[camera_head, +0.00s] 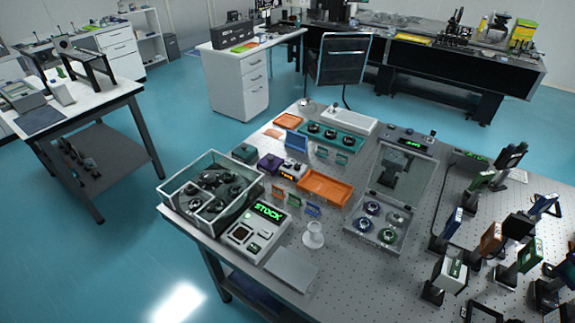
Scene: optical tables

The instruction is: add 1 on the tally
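No object is labelled as a tally in the head view. A grey-white box (240,236) at the near left of the perforated table has a lit green screen (269,211) reading "STOCK" and several buttons. Another box (413,138) at the back has a small green display, also unreadable. My gripper is not in view.
A clear-walled bin (171,193) of dark round parts stands left of the STOCK box. A white flanged post (313,236) and a grey plate (291,270) are near it. An orange tray (325,187) lies behind. Upright optics mounts (449,273) crowd the right side.

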